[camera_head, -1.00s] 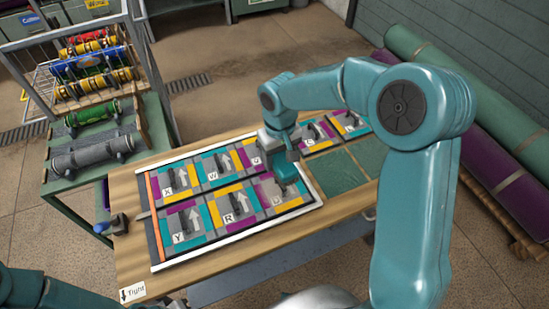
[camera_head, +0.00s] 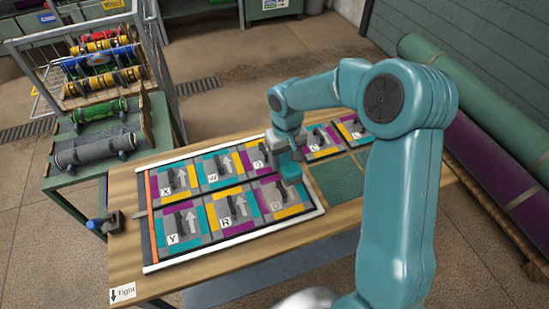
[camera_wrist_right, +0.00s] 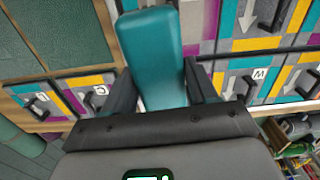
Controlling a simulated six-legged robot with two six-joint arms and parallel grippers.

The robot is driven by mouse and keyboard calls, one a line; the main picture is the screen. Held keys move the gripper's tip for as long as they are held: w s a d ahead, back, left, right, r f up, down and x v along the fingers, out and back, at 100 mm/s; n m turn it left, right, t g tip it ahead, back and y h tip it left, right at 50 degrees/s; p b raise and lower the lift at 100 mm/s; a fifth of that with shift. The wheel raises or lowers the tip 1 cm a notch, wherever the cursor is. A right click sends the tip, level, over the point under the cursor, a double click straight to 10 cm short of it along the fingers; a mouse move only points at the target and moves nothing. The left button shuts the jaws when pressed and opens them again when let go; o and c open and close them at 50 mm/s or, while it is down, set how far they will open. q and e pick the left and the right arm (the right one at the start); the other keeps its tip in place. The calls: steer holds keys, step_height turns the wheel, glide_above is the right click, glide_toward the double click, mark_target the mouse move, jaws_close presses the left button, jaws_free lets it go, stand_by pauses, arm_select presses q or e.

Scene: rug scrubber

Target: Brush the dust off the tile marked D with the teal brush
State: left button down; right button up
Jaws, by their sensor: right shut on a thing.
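My right gripper (camera_head: 289,158) is shut on the teal brush (camera_head: 292,171). In the right wrist view, the brush (camera_wrist_right: 155,50) sits between the dark fingers of the gripper (camera_wrist_right: 160,85). The brush is over the upper right part of the tile marked D (camera_head: 279,200), the lower right tile of the white-edged panel. The brush and gripper hide the tile's top edge. Whether the bristles touch the tile, I cannot tell. Yellow, purple and grey show on the tile. My left gripper is out of view.
More tiles (camera_head: 321,142) and a green surface (camera_head: 340,183) lie to the right. A blue-handled tool (camera_head: 104,225) is at the table's left edge.

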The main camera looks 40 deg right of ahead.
steer(key=shift+s+d+f+m, duration=0.35)
steer(key=shift+d+f, duration=0.25)
steer(key=shift+d, duration=0.25)
steer(key=shift+s+d+f+b, duration=0.15)
steer(key=shift+d+f+b, duration=0.1)
steer(key=shift+b, duration=0.05)
steer(key=shift+f+b, duration=1.5)
steer(key=shift+f, duration=0.7)
steer(key=shift+f, duration=0.2)
